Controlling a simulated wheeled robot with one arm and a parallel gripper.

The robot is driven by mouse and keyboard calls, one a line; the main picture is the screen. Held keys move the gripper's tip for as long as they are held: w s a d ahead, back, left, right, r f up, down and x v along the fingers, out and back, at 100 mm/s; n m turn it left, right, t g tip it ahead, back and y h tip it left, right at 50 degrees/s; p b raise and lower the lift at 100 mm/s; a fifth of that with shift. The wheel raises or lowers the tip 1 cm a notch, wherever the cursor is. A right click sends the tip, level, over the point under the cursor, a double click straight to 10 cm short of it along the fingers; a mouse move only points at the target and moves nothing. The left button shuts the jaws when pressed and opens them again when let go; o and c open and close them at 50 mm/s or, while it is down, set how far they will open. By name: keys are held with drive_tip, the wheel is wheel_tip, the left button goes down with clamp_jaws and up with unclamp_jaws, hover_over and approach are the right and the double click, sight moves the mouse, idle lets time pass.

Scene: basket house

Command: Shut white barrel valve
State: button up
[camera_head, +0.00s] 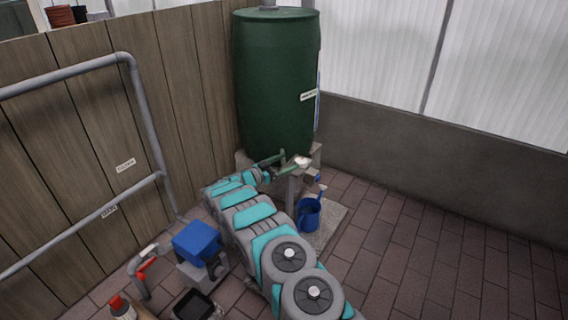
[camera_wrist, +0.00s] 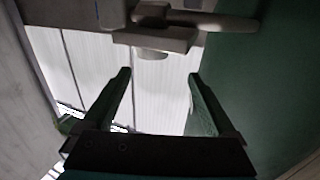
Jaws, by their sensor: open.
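The green barrel (camera_head: 276,80) stands upright in the corner on a low stand. A small white valve part (camera_head: 302,161) shows low at its front, just right of my gripper (camera_head: 283,162). In the wrist view, my gripper (camera_wrist: 160,75) is open and empty, with its two green fingers apart. A pale valve body with a rounded lever (camera_wrist: 215,21) lies across the top of that view, beyond the fingertips and apart from them. The barrel's green wall (camera_wrist: 250,90) fills the right side there. The valve's link to the barrel is hidden.
A blue can (camera_head: 309,213) stands on a slab below the valve. A blue-topped unit (camera_head: 197,241), a red-handled pipe valve (camera_head: 147,264) and a black tray (camera_head: 194,305) are at lower left. Grey pipes (camera_head: 75,68) run along the wooden wall. The brick floor at right is clear.

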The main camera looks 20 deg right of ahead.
sight(301, 160)
drive_tip(key=shift+g, duration=0.4)
drive_tip(key=d, duration=0.2)
drive_tip(key=d+f, duration=0.2)
drive_tip(key=d, duration=0.1)
drive_tip(key=shift+w+d, duration=0.3)
drive_tip(key=shift+d, duration=0.05)
drive_tip(key=shift+w+d+r, duration=0.1)
drive_tip(key=shift+w+d, duration=0.1)
drive_tip(key=shift+d, duration=0.3)
drive_tip(key=shift+c, duration=0.4)
drive_tip(key=c, duration=1.3)
